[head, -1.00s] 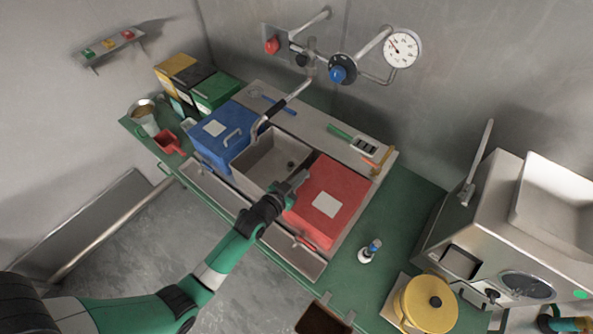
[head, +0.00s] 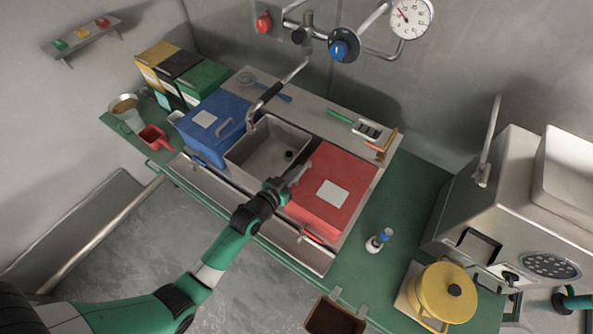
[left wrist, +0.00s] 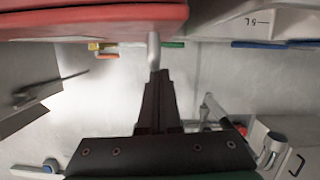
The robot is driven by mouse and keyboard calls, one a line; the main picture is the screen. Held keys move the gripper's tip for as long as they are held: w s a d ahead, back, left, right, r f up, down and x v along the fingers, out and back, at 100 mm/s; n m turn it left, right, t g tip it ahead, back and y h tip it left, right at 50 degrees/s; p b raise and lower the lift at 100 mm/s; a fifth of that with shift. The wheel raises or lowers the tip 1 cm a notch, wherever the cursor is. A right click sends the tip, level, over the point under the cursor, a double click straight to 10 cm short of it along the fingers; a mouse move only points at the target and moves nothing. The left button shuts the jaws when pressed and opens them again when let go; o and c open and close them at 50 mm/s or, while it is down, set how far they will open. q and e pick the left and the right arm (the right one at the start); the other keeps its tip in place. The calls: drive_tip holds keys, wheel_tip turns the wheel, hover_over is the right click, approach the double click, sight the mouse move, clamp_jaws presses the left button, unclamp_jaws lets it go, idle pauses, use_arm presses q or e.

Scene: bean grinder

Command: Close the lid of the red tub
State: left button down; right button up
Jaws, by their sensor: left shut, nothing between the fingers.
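The red tub (head: 308,210) sits on the counter just right of the sink. Its red lid (head: 343,172), with a white label, lies over the top. I cannot tell whether the lid is fully seated. A red handle (head: 312,238) shows at the tub's front. My left gripper (head: 298,174) is shut and empty beside the lid's left edge, over the sink side. In the left wrist view, the shut fingers (left wrist: 154,58) reach toward the lid's red edge (left wrist: 95,22); I cannot tell if they touch it. My right gripper is not in view.
A blue tub (head: 208,130) stands left of the sink (head: 262,158), with a tap (head: 262,105) arching over the basin. A small bottle (head: 379,240) and a yellow pot (head: 445,294) stand to the right.

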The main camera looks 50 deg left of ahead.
use_arm(q)
drive_tip(key=r+p, duration=0.2)
drive_tip(key=r, duration=0.1)
drive_tip(key=r+p, duration=0.1)
drive_tip(key=shift+a+r+p, duration=0.3)
drive_tip(key=shift+p, duration=0.05)
drive_tip(key=v, duration=1)
drive_tip(key=shift+a+f, duration=0.2)
drive_tip(key=shift+f, duration=0.15)
drive_tip(key=shift+s, duration=0.1)
